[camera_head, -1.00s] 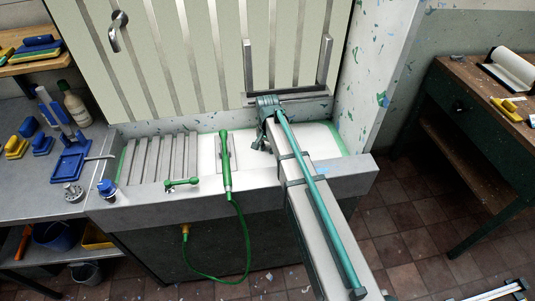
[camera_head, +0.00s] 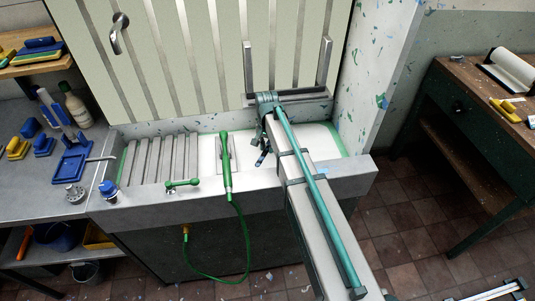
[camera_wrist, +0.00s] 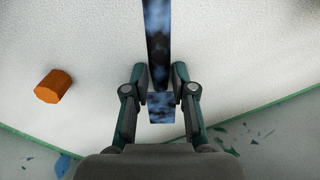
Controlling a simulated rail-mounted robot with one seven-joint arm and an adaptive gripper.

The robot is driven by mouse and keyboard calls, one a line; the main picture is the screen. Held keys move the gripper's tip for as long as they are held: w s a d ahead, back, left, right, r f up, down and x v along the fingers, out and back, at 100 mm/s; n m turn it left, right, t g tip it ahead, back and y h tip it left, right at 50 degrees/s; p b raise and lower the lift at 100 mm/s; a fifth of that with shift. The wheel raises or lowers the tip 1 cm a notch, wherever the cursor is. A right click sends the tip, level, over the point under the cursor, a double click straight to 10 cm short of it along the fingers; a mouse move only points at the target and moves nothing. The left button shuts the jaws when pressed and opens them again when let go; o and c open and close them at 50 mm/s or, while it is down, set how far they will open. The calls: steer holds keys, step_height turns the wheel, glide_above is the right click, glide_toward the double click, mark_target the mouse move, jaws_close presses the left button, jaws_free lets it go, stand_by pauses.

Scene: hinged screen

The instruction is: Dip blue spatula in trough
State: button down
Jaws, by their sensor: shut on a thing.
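The trough (camera_head: 207,158) is a grey basin with a white floor, set below the pale striped panel. My gripper (camera_head: 263,146) is over the right part of the trough. A small dark blue piece of the spatula (camera_head: 261,159) shows just below it. In the wrist view, my gripper (camera_wrist: 159,75) is shut on the blue spatula (camera_wrist: 158,35), which is mottled dark blue. Its long part runs up out of the picture, and a shorter end shows between the fingers. White floor lies behind it; I cannot tell whether the spatula touches it.
An orange-brown block (camera_wrist: 53,87) lies on the white floor left of my gripper. A green hose handle (camera_head: 226,165) and a green tap lever (camera_head: 182,183) are at the trough's front. A grey upright bracket (camera_head: 324,62) stands behind my arm.

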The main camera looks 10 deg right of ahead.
mark_target(267, 148)
step_height(267, 148, up, 14)
steer(key=p, duration=0.7)
steer(key=shift+p, duration=0.4)
stand_by(1.2)
